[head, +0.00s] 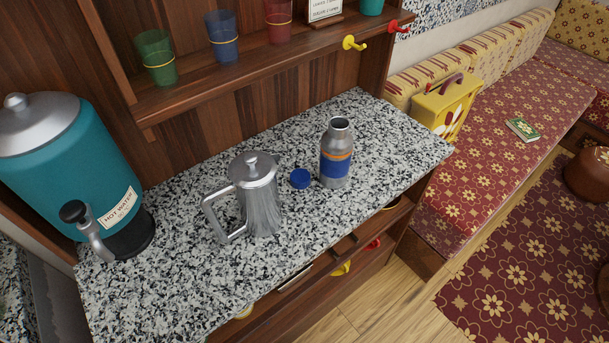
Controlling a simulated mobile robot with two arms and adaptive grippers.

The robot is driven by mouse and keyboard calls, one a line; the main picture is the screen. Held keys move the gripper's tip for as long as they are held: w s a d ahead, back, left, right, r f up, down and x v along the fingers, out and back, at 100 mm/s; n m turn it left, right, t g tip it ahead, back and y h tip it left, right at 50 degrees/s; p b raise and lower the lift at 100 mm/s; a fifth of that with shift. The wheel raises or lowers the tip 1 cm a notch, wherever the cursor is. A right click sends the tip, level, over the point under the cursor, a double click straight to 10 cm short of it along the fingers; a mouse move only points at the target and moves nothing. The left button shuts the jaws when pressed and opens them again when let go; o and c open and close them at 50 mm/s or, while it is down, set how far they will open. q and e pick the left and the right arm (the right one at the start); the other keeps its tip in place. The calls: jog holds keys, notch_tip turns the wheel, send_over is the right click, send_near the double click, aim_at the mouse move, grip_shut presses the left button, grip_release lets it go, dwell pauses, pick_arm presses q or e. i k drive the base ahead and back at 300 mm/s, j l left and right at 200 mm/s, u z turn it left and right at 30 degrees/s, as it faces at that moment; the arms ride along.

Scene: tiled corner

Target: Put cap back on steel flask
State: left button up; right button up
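The steel flask (335,155) stands upright and uncapped on the speckled counter (175,270), toward its right end. It has a grey metal neck and a blue band with an orange stripe. The blue cap (300,178) lies on the counter just left of the flask, apart from it. Neither of my grippers shows in the head view.
A steel pitcher (258,200) with a lid and handle stands left of the cap, close to it. A teal hot water dispenser (65,160) stands at the left. A shelf (190,95) with coloured cups runs behind. The counter's front middle is clear.

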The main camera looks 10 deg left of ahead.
aim_at(337, 142)
jog(key=l+u, duration=0.15)
jog(key=l, duration=0.35)
jog(key=l+u, duration=0.15)
jog(key=l, duration=0.35)
jog(key=l+u, duration=0.15)
jog(key=l, duration=0.3)
jog(key=l+u, duration=0.15)
jog(key=l, duration=0.35)
jog(key=k+l+u, duration=0.15)
jog(key=l, duration=0.35)
jog(key=l+u, duration=0.15)
jog(key=l, duration=0.3)
jog(key=k+l+u, duration=0.15)
jog(key=l, duration=0.3)
